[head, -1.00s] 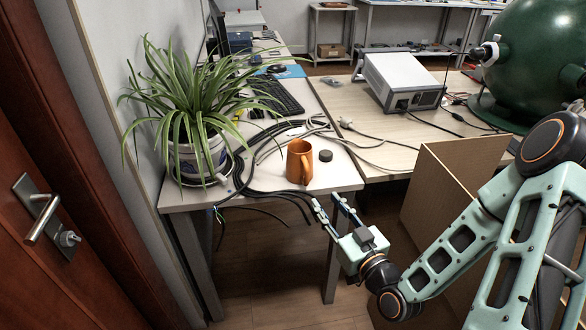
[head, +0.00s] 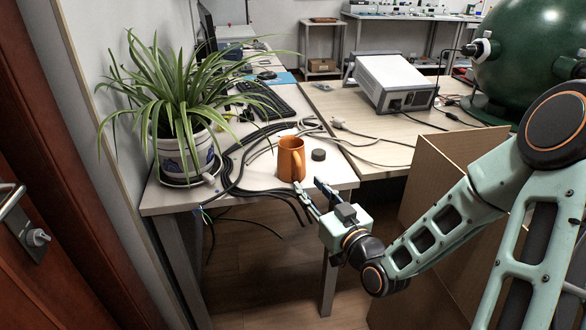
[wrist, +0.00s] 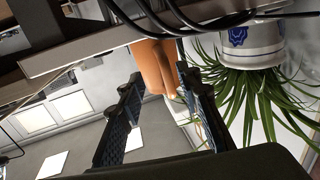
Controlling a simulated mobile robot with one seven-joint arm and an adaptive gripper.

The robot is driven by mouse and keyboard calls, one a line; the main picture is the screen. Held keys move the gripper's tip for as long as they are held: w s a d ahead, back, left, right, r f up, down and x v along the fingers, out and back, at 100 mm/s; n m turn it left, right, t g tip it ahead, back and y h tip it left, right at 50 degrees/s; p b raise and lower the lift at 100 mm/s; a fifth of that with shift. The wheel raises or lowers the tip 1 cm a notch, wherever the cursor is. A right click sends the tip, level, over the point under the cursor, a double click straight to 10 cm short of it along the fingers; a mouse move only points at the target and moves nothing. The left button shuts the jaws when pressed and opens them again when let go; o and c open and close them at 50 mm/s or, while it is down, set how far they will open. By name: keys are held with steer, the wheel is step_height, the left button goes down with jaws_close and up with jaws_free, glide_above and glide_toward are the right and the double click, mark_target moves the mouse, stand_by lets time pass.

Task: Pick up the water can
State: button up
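An orange mug-like vessel with a handle (head: 290,160) stands upright near the front edge of the desk. It is the only thing I see that could be the water can. My gripper (head: 310,187) is at the desk's front edge, just in front of the vessel and slightly right of it. Its two fingers are apart with nothing between the tips. In the wrist view, which is turned over, the orange vessel (wrist: 152,66) shows beyond the open fingers of my gripper (wrist: 155,98), nearer the right one.
A potted spider plant (head: 182,155) stands left of the vessel. Black cables (head: 238,160) run beside and behind it. A small dark round object (head: 318,155) lies to its right. A door (head: 35,255) is at left.

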mark_target(300, 180)
steer(key=x, duration=0.2)
steer(key=b+x, duration=0.1)
steer(key=x, duration=0.1)
steer(key=shift+s+a+f, duration=0.1)
steer(key=shift+a, duration=0.3)
steer(key=shift+w+a, duration=0.25)
steer(key=shift+w, duration=0.2)
jaws_close()
